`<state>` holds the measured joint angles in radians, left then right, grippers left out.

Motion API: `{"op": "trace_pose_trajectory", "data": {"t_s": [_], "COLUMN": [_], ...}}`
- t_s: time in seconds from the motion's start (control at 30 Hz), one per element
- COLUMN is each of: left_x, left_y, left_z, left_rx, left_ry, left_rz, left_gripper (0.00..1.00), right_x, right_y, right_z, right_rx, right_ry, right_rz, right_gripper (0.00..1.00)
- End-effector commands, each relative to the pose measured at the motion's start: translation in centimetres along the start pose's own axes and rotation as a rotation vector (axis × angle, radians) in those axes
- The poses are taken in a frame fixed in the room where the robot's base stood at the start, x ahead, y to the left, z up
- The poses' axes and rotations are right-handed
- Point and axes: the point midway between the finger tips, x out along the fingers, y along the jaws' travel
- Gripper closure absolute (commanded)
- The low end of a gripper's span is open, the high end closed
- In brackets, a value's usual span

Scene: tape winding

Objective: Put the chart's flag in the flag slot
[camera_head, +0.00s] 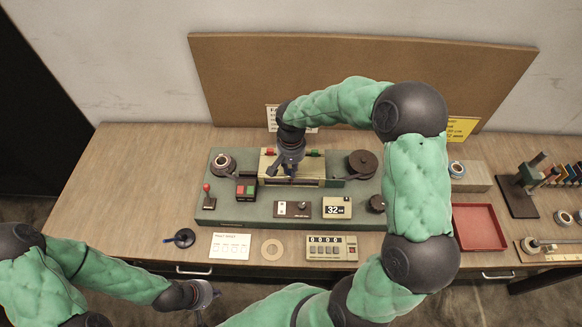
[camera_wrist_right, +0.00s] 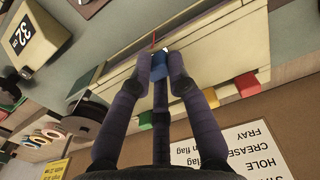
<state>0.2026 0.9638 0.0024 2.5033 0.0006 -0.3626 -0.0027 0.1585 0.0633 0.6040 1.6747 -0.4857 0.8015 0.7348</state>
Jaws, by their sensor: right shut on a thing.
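My right gripper (camera_head: 284,170) reaches down over the front of the cream box (camera_head: 307,169) in the middle of the green machine base. In the right wrist view its fingertips (camera_wrist_right: 160,64) are shut on a small blue piece (camera_wrist_right: 159,69), which looks like a flag, close against the cream face. I cannot tell whether it sits in a slot. The white chart (camera_wrist_right: 235,152) shows upside down in the right wrist view, with printed words including "flag". In the head view the chart is partly behind my right arm. My left gripper (camera_head: 205,295) is low at the table's front, too small to read.
The machine base (camera_head: 240,213) carries reels, a joystick (camera_head: 207,192) and a "32" display (camera_head: 337,208). A counter (camera_head: 331,247) and white card (camera_head: 230,246) lie in front. A red tray (camera_head: 479,227) and a rack of coloured pieces (camera_head: 566,174) stand right. The table's left is clear.

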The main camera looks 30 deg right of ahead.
Motion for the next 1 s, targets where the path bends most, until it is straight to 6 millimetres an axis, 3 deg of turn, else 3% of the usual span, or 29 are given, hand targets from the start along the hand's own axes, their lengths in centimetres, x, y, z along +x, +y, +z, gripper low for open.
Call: {"op": "trace_pose_trajectory", "data": {"t_s": [0.3,0.33,0.4,0.67,0.7,0.73,1.0], "left_x": [0.14,0.14,0.14,0.14,0.14,0.14,0.14], "left_y": [-0.05,-0.05,-0.05,-0.05,-0.05,-0.05,-0.05], "left_z": [-0.01,-0.01,-0.01,-0.01,-0.01,-0.01,0.00], "left_rx": [0.000,0.000,0.000,0.000,0.000,0.000,0.000], "left_ry": [0.000,0.000,0.000,0.000,0.000,0.000,0.000], "left_rz": [0.000,0.000,0.000,0.000,0.000,0.000,0.000], "left_gripper": [1.00,1.00,1.00,1.00,1.00,1.00,1.00], "right_x": [0.21,0.20,0.20,0.20,0.21,0.20,0.20], "right_y": [0.00,0.00,0.00,0.00,0.00,0.00,-0.01], "right_z": [-0.01,-0.01,-0.01,0.00,0.00,0.00,0.00], "right_rx": [0.000,0.000,0.000,0.000,0.000,0.000,0.000], "right_ry": [0.000,0.000,0.000,0.000,0.000,0.000,0.000], "right_rz": [0.000,0.000,0.000,0.000,0.000,0.000,0.000], "right_gripper": [0.93,0.76,0.56,0.54,0.43,0.39,0.39]}}
